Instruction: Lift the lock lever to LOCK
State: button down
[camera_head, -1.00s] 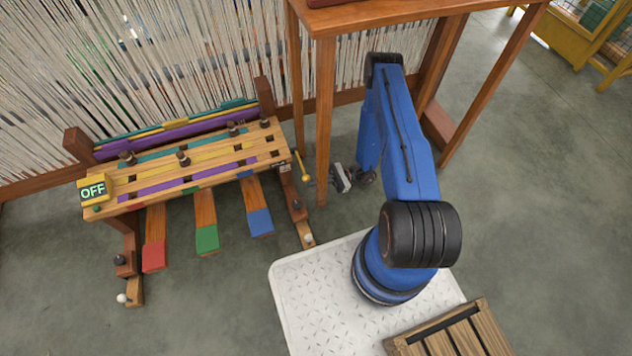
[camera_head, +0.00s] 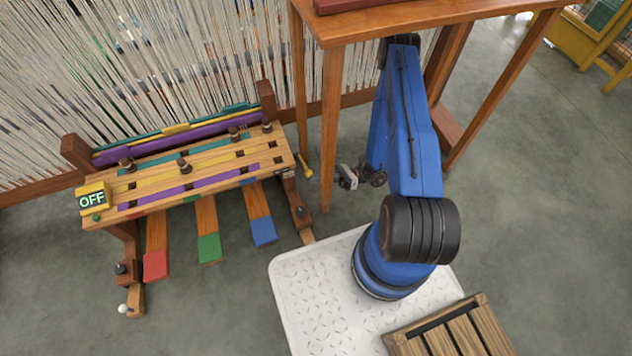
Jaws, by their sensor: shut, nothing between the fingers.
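The lock lever appears to be the small yellow lever (camera_head: 305,166) at the right end of the wooden treadle bench (camera_head: 222,176). It is slanted, and any LOCK marking is too small to read. A yellow box (camera_head: 93,198) on the bench's left end reads OFF. My gripper (camera_head: 316,180) is shut and empty, low beside the lever on its right. A table leg partly hides it, and I cannot tell whether its tips touch the lever.
A tall wooden table's front leg (camera_head: 332,130) stands between the lever and my arm. Red, green and blue treadles (camera_head: 209,247) stick out in front of the bench. Loom threads (camera_head: 190,70) hang behind. A wooden crate (camera_head: 450,335) lies at lower right.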

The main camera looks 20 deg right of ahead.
jog(key=w+r+m+t+h, duration=0.1)
jog(key=w+r+m, duration=0.3)
jog(key=r+m, duration=0.2)
jog(key=shift+r+t, duration=0.3)
jog(key=shift+r, duration=0.55)
jog(key=shift+w+d+r, duration=0.1)
jog(key=shift+w, duration=0.1)
